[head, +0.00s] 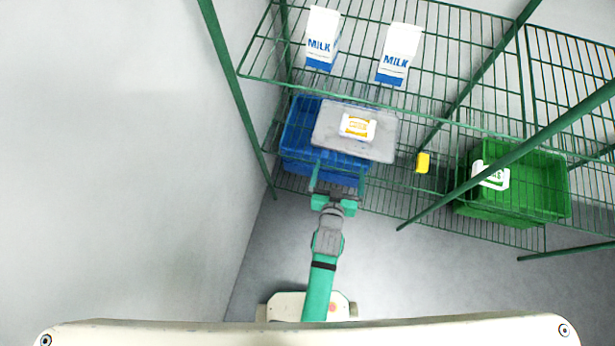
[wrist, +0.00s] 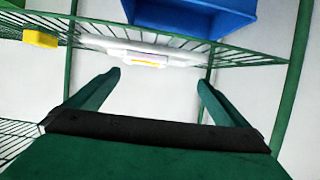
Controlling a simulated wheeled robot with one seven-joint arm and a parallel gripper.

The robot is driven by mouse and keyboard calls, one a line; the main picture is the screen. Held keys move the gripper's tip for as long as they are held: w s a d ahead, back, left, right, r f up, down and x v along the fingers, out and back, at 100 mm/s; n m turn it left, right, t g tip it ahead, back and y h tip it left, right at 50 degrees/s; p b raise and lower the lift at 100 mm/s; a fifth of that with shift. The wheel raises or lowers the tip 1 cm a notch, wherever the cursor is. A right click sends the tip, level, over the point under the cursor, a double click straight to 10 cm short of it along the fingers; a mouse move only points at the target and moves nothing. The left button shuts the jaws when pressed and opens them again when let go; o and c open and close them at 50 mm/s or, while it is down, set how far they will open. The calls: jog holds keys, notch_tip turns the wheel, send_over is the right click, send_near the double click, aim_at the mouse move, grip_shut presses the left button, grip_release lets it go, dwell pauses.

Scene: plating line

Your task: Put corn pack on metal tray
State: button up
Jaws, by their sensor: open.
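A white pack with a yellow-orange label (head: 357,126), which looks like the corn pack, lies on the grey metal tray (head: 325,131). Its lettering is too small to read. The tray is on the wire rack above the blue crate. My gripper (head: 338,178) is open and empty, in front of the tray's near edge and apart from the pack. In the wrist view, the pack (wrist: 146,63) and the pale tray (wrist: 105,44) show beyond the open fingers (wrist: 159,78), with nothing between them. That view appears turned upside down.
A blue crate (head: 296,137) is under the tray. Two milk cartons (head: 321,38) (head: 398,53) stand on the upper shelf. A yellow block (head: 422,162) lies to the right. A green crate (head: 530,190) holds a white-and-green pack (head: 490,175). Green posts and wire shelves surround the gripper.

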jog(key=s+a+r+y, duration=0.1)
jog(key=s+a+r, duration=0.2)
jog(key=s+r, duration=0.2)
jog(key=s+a+r+n+t+y, duration=0.1)
jog(key=s+a+r, duration=0.3)
jog(key=s, duration=0.8)
jog(key=s+a+r+n+t+y, duration=0.1)
jog(key=s+a+r, duration=0.2)
jog(key=s+r, duration=0.4)
jog(key=shift+s+a, duration=0.35)
jog(key=shift+s, duration=0.55)
